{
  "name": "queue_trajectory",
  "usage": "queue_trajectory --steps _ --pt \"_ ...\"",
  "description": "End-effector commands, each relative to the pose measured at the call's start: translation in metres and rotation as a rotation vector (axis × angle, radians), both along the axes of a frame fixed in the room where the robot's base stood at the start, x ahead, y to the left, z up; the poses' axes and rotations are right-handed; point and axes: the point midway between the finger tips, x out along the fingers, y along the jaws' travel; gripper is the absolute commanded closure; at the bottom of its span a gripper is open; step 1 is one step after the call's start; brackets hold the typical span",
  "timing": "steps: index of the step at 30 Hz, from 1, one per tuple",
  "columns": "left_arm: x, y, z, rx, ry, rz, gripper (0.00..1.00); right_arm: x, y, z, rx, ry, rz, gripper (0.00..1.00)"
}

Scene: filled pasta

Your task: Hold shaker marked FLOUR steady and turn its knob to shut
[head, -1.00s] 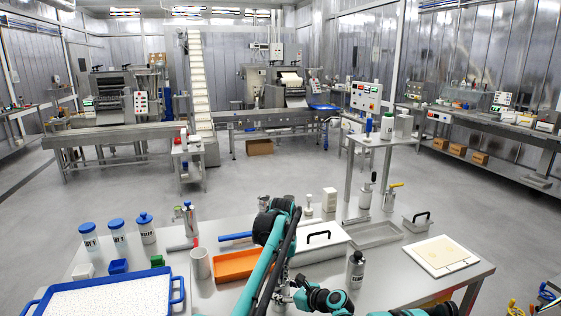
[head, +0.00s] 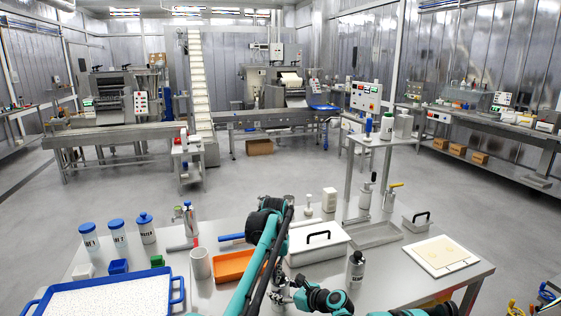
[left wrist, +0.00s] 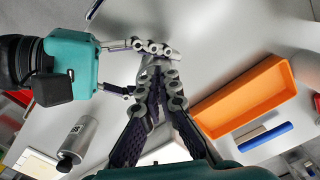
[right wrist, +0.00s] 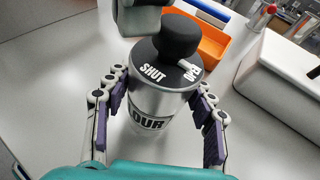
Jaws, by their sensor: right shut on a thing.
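The FLOUR shaker (right wrist: 150,115), a silver cylinder with a black top, stands upright in the right wrist view. Its black knob (right wrist: 174,38) has a light mark near the partly hidden OPEN lettering; SHUT is printed to the left. My right gripper (right wrist: 158,112) is shut around the shaker's body, a finger on each side. My left gripper (left wrist: 157,72) is over the shaker's top, its fingers close together; a grey part of it shows beside the knob in the right wrist view (right wrist: 140,18). Its grip on the knob is hidden.
Another silver bottle with a black cap (head: 355,270) stands right of my right gripper. An orange tray (head: 232,266) and a white lidded box (head: 318,244) lie close behind. A blue-rimmed tray (head: 178,290) is at front left, and a white board (head: 440,256) at right.

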Motion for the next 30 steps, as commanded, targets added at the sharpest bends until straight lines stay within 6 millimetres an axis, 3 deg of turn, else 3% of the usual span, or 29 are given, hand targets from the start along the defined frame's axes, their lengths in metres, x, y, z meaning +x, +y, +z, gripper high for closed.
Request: queue_trajectory --steps 20,30 --pt "-0.005 0.007 0.000 0.001 -0.004 0.002 1.00 -0.001 0.000 0.000 -0.001 0.000 0.001 0.86" --pt "-0.005 0.006 0.038 0.001 -0.002 0.001 1.00 0.000 0.000 0.000 -0.001 0.000 0.001 0.86"
